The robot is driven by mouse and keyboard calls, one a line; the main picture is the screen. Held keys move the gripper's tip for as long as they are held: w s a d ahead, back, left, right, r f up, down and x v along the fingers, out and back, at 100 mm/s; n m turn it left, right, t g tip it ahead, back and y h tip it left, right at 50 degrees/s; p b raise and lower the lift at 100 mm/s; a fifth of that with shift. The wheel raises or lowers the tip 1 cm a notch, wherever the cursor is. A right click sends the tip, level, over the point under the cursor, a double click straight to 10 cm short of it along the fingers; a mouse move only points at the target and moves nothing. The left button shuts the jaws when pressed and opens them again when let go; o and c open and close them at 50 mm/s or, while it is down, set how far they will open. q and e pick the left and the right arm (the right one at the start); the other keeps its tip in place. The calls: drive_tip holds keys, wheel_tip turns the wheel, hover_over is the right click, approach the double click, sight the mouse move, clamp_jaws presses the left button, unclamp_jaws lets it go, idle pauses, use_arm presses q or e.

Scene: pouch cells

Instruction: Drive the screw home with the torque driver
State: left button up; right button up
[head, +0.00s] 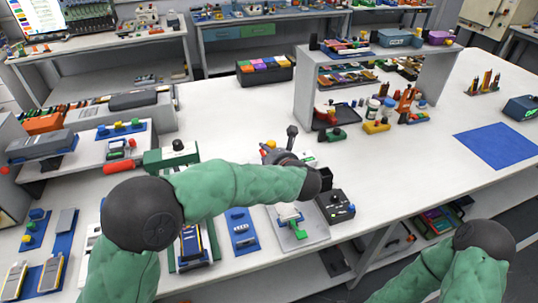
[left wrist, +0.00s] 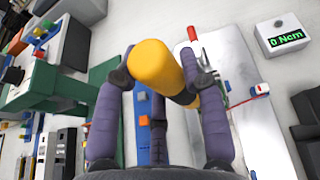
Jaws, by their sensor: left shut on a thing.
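My left gripper (left wrist: 161,68) is shut on a yellow torque driver (left wrist: 155,62), which lies between its fingers in the left wrist view. The driver's narrower dark and yellow end (left wrist: 183,97) points down to the right. In the head view the left gripper (head: 283,154) is above the bench, beyond the grey plate. The grey plate (head: 312,232) carries a green and white fixture (head: 288,215). The plate also shows in the left wrist view (left wrist: 262,140). A white display box (left wrist: 283,36) reads 0 Ncm. I cannot make out the screw. My right gripper is out of view.
A green press (head: 155,160) and blue trays (head: 241,232) stand to the left. A white shelf (head: 303,90) stands behind. The bench right of the black box is mostly clear, with a blue mat (head: 497,145).

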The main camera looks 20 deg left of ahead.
sight(269, 145)
use_arm(q)
drive_tip(key=shift+r+p, duration=0.8)
drive_tip(key=shift+r, duration=0.95)
drive_tip(key=shift+a, duration=0.1)
